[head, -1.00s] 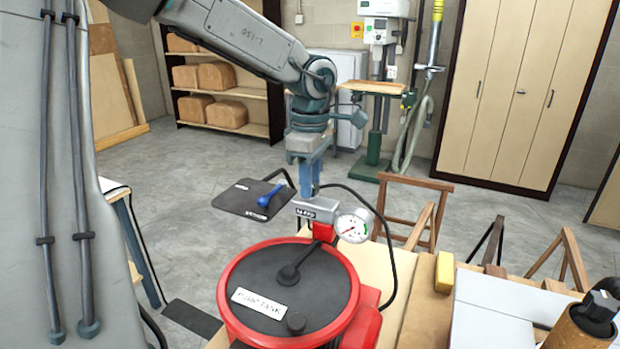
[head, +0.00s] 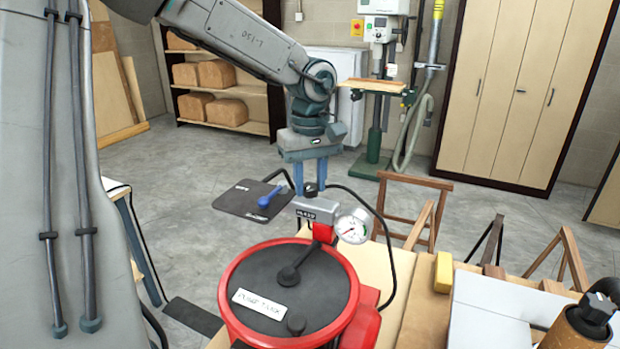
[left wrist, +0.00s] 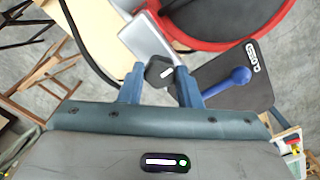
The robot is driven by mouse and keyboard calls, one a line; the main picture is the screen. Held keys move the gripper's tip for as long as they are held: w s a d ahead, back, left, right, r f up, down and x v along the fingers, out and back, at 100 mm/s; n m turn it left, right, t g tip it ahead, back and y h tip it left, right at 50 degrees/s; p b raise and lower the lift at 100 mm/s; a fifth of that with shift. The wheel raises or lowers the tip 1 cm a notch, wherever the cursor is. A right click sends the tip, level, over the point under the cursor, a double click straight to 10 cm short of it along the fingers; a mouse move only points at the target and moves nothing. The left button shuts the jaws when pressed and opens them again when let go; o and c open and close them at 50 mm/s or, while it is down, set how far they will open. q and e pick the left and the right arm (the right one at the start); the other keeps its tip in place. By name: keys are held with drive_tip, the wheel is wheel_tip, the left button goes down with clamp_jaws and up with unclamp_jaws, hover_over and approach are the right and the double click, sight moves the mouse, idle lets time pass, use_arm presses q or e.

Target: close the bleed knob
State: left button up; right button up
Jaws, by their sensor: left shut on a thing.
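The bleed knob (head: 311,190) is a small black knob with a pale mark on top. It stands on the grey block beside the pressure gauge (head: 352,226), at the back of the red tank (head: 230,287). My left gripper (head: 310,186) points straight down, with one blue finger on each side of the knob, and is shut on it. The left wrist view shows the knob (left wrist: 159,72) between the two fingertips. I cannot tell from the knob how far it is turned. My right gripper is not in view.
A black hose (head: 392,275) curves to the right of the gauge. A yellow block (head: 444,272) sits on the bench at right.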

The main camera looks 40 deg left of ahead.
sight(310, 185)
use_arm(q)
drive_tip(key=shift+f+m, duration=0.1)
drive_tip(key=shift+m, duration=0.3)
drive_tip(key=o, duration=1)
drive_tip(key=shift+c, duration=0.2)
drive_tip(key=shift+r, duration=0.2)
drive_tip(key=shift+r+p, duration=0.3)
wheel_tip(310, 185, up, 10)
drive_tip(key=p, duration=0.9)
drive_tip(key=shift+f, duration=0.1)
